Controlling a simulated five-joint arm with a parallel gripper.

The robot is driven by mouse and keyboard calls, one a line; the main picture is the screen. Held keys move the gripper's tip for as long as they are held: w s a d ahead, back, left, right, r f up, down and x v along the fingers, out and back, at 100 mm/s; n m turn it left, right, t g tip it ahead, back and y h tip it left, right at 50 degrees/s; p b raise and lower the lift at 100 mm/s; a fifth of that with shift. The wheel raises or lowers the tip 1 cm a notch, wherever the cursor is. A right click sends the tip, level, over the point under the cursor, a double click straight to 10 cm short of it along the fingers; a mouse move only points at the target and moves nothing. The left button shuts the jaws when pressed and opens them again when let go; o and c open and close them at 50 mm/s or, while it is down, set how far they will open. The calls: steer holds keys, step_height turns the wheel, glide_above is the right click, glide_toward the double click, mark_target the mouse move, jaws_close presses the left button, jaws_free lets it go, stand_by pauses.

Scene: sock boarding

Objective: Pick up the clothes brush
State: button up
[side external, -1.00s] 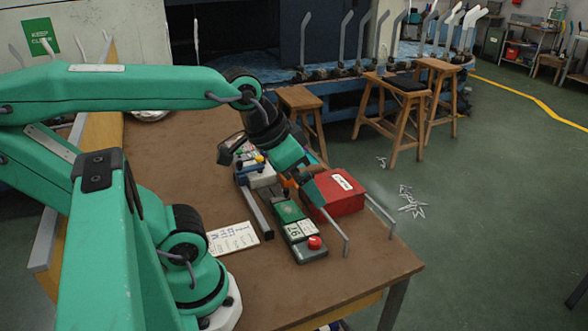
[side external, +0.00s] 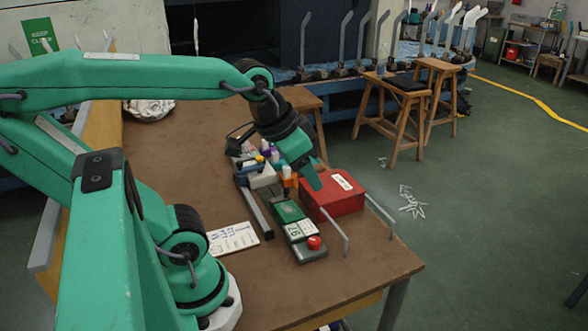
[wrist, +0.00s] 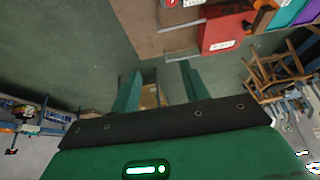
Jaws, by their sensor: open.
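I cannot pick out a clothes brush for certain in either view. A small dark object (side external: 238,138) lies on the table behind the bottles, too partly hidden to name. My gripper (side external: 315,184) hangs over the workbench beside the red box (side external: 334,193), empty as far as I can see. In the wrist view my gripper (wrist: 160,88) shows its two green fingers spread apart with nothing between them. The red box (wrist: 226,30) is near the top of that view, beyond the fingers.
A green-and-grey control box (side external: 301,231) with a red button stands left of the red box. A grey bar (side external: 254,208), a written card (side external: 233,239) and small bottles (side external: 269,156) are near it. Thin metal rails (side external: 336,231) stand near the table's edge. The front table area (side external: 350,270) is clear.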

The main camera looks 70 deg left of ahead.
steer(key=w+a+f+g, duration=0.2)
steer(key=w+a+g, duration=0.1)
steer(key=w+a, duration=1.2)
steer(key=w+a+f, duration=0.1)
steer(key=a+f, duration=0.4)
steer(key=a, duration=0.1)
steer(key=w+a+f+g, duration=0.1)
steer(key=w+a+f, duration=0.1)
steer(key=a+f, duration=0.2)
steer(key=w+a+f+g, duration=0.1)
steer(key=a+f, duration=0.4)
steer(key=a, duration=0.3)
steer(key=shift+w+a+f, duration=0.15)
steer(key=shift+a+f, duration=0.15)
steer(key=shift+a, duration=0.1)
steer(key=shift+a+f, duration=0.15)
steer(key=shift+f, duration=3.9)
